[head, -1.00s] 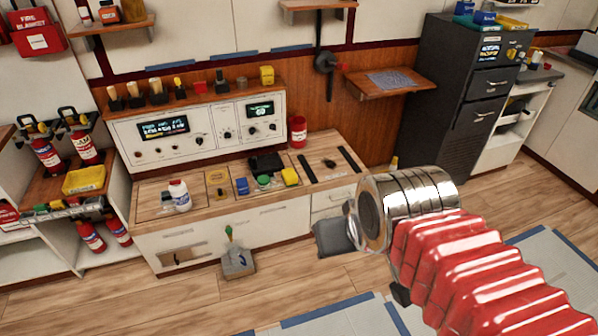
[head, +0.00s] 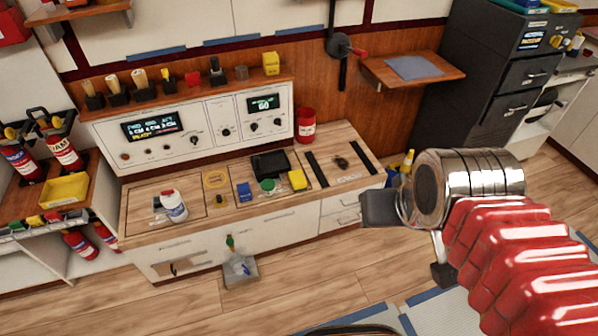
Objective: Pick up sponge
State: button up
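A small yellow block that looks like the sponge (head: 298,180) lies on the wooden counter top (head: 228,208), right of a green round thing and a dark tray. My arm comes in from the lower right, with a red ribbed sleeve and a shiny metal wrist. My gripper (head: 380,208) shows only as a dark grey piece left of the wrist, in front of the counter's right end. It is apart from the yellow block, to its right and lower in the picture. Its fingers cannot be made out.
A red canister (head: 306,126) is at the back. Another yellow block (head: 271,63) sits on the console's top ledge.

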aim_at(298, 182)
jog(key=u, duration=0.15)
jog(key=i, duration=0.7)
jog(key=u, duration=0.65)
jog(key=i, duration=0.45)
jog(key=u, duration=0.25)
